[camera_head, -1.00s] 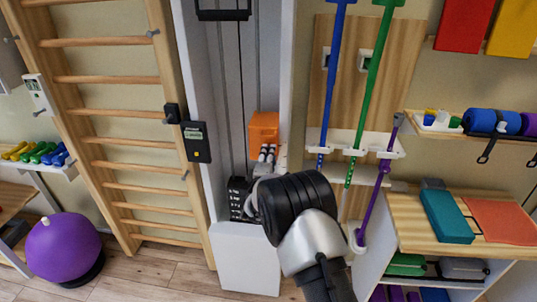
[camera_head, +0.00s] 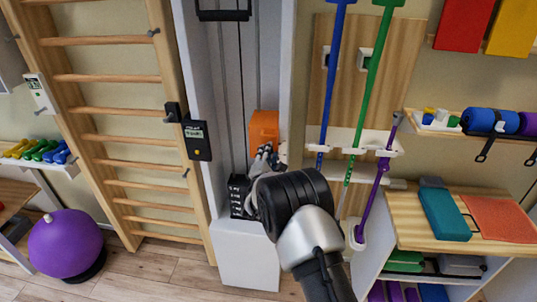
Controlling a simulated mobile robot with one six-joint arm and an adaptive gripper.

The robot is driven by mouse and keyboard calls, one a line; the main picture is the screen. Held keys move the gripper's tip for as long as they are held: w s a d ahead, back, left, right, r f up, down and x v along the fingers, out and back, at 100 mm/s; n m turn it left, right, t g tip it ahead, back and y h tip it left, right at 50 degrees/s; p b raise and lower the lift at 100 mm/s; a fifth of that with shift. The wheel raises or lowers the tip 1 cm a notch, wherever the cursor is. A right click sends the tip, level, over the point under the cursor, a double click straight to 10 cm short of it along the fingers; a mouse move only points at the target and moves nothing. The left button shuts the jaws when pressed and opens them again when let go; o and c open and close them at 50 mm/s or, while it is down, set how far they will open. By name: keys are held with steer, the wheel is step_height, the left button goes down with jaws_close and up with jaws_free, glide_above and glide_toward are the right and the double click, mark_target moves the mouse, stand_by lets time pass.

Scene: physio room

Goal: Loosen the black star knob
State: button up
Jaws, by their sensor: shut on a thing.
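An orange block (camera_head: 264,126) sits on the upright rails of the white pulley column, in the middle of the head view. My gripper (camera_head: 262,156) is right in front of the block's lower part, with its fingers closed. The black star knob cannot be made out; the fingers and my dark wrist cover the place on the block's front where they are shut. My arm comes up from the lower right.
A black weight stack (camera_head: 239,193) and a white base housing (camera_head: 247,255) are below the block. Wooden wall bars (camera_head: 130,140) stand at left. Blue, green and purple poles hang right of the column, near a wooden-topped cabinet (camera_head: 405,222).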

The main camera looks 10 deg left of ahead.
steer(key=o, duration=1.1)
steer(key=shift+c, duration=0.2)
steer(key=s, duration=1.2)
steer(key=shift+a, duration=0.2)
